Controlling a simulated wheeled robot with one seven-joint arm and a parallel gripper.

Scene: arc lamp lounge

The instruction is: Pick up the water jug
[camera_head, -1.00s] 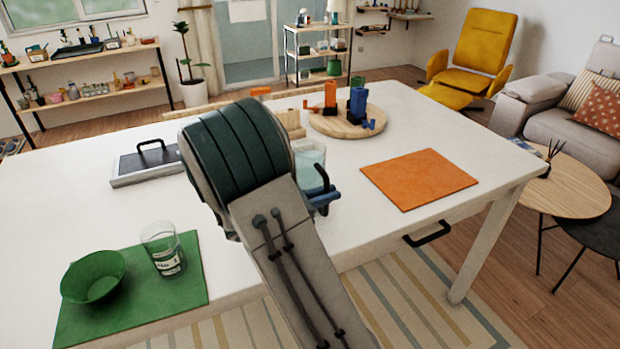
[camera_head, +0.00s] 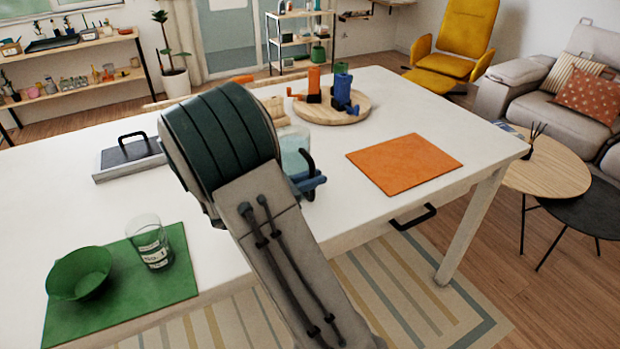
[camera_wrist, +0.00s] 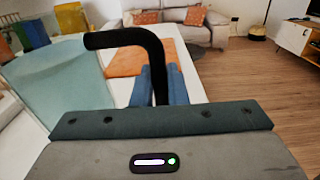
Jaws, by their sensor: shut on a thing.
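The water jug (camera_head: 294,152) is a clear, pale blue-green vessel with a black handle, on or just above the white table. My arm hides part of it and its base, so I cannot tell whether it touches the tabletop. My gripper (camera_head: 314,184) is at the jug's right side, its blue fingers shut on the black handle. In the wrist view the jug (camera_wrist: 58,88) fills the left side, and its handle (camera_wrist: 130,38) runs down between the blue fingers (camera_wrist: 160,88). The jug looks about upright.
An orange mat (camera_head: 404,164) lies bare to the right on the table. A wooden round board (camera_head: 345,112) with orange and blue items stands behind. A green mat (camera_head: 120,312) with a green bowl (camera_head: 80,274) and a glass (camera_head: 150,243) is front left. A black-handled tray (camera_head: 112,172) lies left.

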